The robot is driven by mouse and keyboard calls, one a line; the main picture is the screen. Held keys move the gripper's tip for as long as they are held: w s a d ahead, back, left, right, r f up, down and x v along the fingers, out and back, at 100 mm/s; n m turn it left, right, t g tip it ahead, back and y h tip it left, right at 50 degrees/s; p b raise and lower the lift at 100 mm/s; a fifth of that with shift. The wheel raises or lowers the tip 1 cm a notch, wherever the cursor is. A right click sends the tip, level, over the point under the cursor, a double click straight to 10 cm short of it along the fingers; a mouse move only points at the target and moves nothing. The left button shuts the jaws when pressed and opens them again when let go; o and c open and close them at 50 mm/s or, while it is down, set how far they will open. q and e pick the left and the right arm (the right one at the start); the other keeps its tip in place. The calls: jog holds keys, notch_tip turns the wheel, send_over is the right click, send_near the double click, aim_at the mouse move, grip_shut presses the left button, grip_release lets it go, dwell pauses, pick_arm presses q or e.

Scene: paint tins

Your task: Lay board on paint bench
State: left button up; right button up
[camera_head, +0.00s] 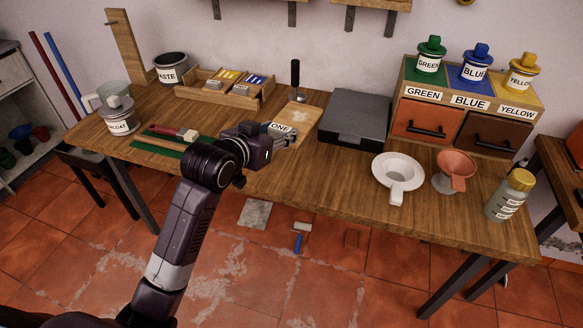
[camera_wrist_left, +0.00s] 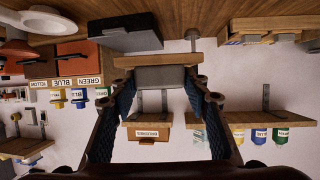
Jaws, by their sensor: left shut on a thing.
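A light wooden board (camera_head: 298,117) with a label reading "ONE" is at the middle of the paint bench (camera_head: 330,178). My left gripper (camera_head: 288,138) is at the board's near end and is shut on it. In the upside-down left wrist view, the board (camera_wrist_left: 155,60) shows nearly edge-on at the fingertips, with a grey part between the two fingers. There it seems to be a little apart from the bench top, but I cannot tell the exact gap. My right gripper is not in view.
A dark flat case (camera_head: 355,118) stands close right of the board. A black-handled tool (camera_head: 295,80) stands behind it. A wooden tray (camera_head: 222,90) and green mat (camera_head: 170,142) lie left. The front middle is clear.

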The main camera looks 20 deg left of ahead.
aim_at(280, 125)
pick_arm(q)
jog(key=w+r, duration=0.1)
jog(key=w+r+n+y, duration=0.1)
jog(key=shift+w+r, duration=0.15)
jog(key=shift+r, duration=0.15)
jog(key=shift+w+r, duration=0.1)
jog(key=shift+r, duration=0.2)
jog(key=shift+f+y+b, duration=0.3)
jog(key=shift+y, duration=0.1)
notch_tip(280, 125, down, 15)
jog(key=shift+r, duration=0.2)
jog(key=shift+f, duration=2.3)
jog(key=o, duration=1.2)
jog(key=shift+o, duration=0.2)
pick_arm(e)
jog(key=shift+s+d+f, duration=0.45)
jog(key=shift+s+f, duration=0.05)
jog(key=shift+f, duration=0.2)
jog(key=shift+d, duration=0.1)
